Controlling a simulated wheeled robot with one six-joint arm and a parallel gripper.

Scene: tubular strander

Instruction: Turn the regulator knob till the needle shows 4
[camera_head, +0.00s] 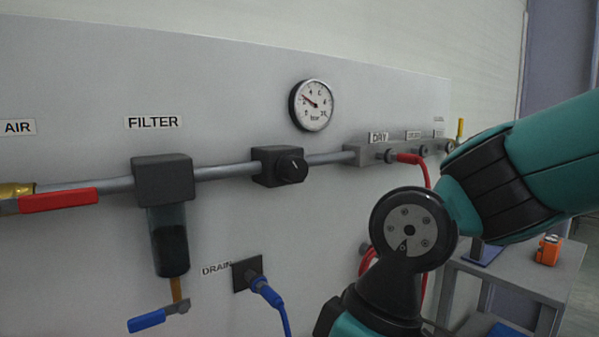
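The regulator is a black block on the grey pipe, with a round black knob (293,167) on its front face. A short pale mark on the knob tilts up to the left. The pressure gauge (314,106) is a white dial in a black rim, on the panel above and to the right of the knob. It is marked bar. Its red needle points to the upper left; the small digits are too blurred to read a sure value. My gripper is out of the picture; only my teal and black arm shows at right, apart from the knob in the picture.
Left on the pipe are a black filter (162,182) with a bowl and a red lever (58,200). A blue drain lever (147,321) and a blue hose plug (264,290) sit below. A manifold (365,154) with a red hose is right.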

